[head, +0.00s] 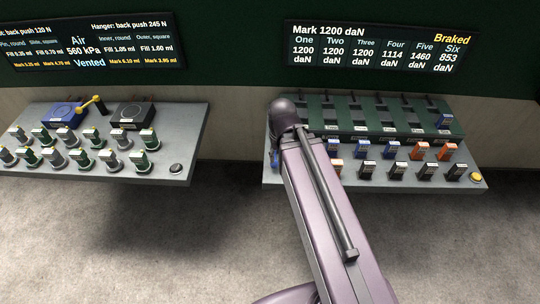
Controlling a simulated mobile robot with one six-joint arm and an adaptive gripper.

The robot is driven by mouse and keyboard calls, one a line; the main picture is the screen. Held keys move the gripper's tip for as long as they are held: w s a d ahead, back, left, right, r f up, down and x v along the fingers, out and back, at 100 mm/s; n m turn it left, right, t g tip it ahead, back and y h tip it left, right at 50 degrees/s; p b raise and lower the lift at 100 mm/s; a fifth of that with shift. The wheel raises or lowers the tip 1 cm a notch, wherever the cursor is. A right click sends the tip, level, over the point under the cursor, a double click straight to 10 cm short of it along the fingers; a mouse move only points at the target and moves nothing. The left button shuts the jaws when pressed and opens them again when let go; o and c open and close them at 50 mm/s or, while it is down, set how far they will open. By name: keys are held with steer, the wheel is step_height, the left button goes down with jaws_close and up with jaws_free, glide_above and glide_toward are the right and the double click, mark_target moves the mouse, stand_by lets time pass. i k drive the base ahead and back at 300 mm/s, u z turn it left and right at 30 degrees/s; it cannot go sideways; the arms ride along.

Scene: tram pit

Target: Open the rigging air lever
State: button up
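The left display (88,50) reads "Air 560 kPa" and "Vented". My arm (325,210) reaches up from the bottom to the left end of the right bench, well away from the lever. My gripper does not show; the arm's end hides that spot.
The left bench (190,150) carries several green and grey canisters and a round button (176,168). The right bench (270,182) carries a green rack (400,112), several blue, orange and dark blocks, and a yellow button (476,176). A floor gap separates the benches. The right display (378,45) shows "Braked".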

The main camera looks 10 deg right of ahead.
mark_target(274, 164)
steer(key=z, duration=0.1)
steer(key=i, duration=0.95)
steer(key=u, duration=0.45)
steer(key=k, duration=1.2)
steer(key=z, duration=0.25)
